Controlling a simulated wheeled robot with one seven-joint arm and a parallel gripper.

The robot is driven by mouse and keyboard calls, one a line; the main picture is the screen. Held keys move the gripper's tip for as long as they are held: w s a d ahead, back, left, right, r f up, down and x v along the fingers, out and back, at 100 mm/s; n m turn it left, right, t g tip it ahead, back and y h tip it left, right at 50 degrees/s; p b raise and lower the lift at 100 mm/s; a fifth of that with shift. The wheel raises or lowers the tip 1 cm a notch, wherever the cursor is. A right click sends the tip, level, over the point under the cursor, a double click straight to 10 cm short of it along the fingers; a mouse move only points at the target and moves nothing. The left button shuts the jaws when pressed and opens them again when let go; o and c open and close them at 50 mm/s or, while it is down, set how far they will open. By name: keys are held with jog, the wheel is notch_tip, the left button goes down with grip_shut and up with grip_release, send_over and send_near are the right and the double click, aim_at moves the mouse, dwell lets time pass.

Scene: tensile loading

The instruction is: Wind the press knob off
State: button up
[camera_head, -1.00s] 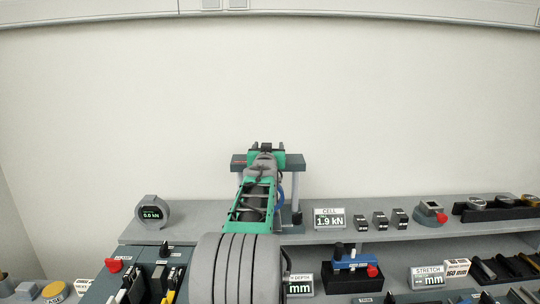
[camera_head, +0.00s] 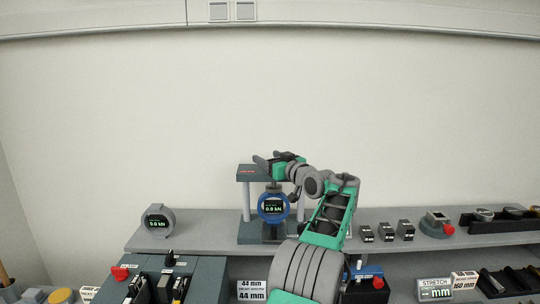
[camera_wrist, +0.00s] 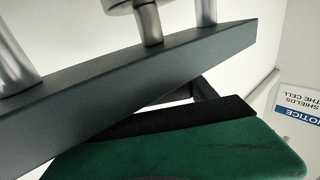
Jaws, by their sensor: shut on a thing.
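The press (camera_head: 246,203) stands on the back shelf, with light columns and a dark top beam (camera_head: 247,173). A blue-ringed load cell (camera_head: 273,208) sits between the columns, its display reading 0.0 kN. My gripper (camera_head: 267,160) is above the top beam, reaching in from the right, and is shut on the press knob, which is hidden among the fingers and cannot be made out. The wrist view shows the beam (camera_wrist: 130,90) close up, with columns and a central screw (camera_wrist: 148,25). My green gripper body fills that view's lower part.
A round grey gauge (camera_head: 157,221) reading 0.0 kN stands left of the press. Small dark blocks (camera_head: 387,232) and a grey unit with a red button (camera_head: 437,223) stand to the right. A 44 mm card (camera_head: 252,291) is below the press.

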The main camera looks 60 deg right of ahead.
dwell(0.4)
jog(key=o, duration=1.4)
jog(key=shift+w, duration=0.1)
jog(key=shift+c, duration=0.2)
jog(key=b+v, duration=0.2)
jog(key=v, duration=0.6)
jog(key=shift+d+b, duration=0.15)
jog(key=shift+b, duration=0.15)
